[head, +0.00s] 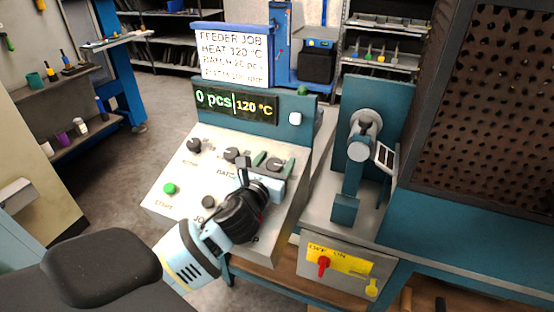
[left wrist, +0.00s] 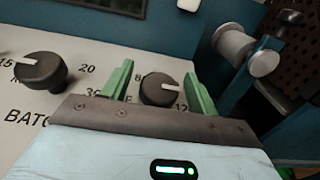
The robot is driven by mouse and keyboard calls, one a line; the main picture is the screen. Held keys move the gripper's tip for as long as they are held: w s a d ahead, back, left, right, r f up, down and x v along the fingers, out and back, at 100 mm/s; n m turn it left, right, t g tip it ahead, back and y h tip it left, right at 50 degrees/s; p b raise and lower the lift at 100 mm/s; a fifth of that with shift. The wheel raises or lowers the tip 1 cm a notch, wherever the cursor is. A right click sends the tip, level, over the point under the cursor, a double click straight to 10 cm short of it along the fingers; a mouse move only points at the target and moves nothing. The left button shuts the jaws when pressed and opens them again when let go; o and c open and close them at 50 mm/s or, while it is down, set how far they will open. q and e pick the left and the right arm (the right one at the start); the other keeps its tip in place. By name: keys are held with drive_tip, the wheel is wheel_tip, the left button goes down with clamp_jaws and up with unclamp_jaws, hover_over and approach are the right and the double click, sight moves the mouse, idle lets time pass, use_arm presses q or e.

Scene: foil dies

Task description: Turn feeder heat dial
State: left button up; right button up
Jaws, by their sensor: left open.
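The feeder's heat dial (head: 275,162) is a round black knob with a white pointer line, on the right of the sloped control panel (head: 178,185). My left gripper (head: 274,166) is open over it. In the left wrist view the green fingers (left wrist: 158,92) stand on either side of the dial (left wrist: 160,88), with small gaps visible. Whether they touch it lower down is hidden. The pointer tilts toward the right. The display (head: 236,104) reads 0 pcs and 120 °C. The job sign (head: 231,55) reads HEAT 320 °C. My right gripper is out of view.
The batch dial (left wrist: 42,70) sits left of my gripper, with another black knob (head: 194,145) further left. A green button (head: 169,188) is at the panel's left. A press-like machine (head: 357,160) stands close on the right, above a red switch (head: 323,265) on a yellow plate.

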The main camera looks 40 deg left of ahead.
use_arm(q)
drive_tip(key=shift+w+a, duration=0.15)
drive_tip(key=shift+w, duration=0.5)
drive_tip(key=c, duration=1)
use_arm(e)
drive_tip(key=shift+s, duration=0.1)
use_arm(q)
drive_tip(key=shift+y, duration=0.3)
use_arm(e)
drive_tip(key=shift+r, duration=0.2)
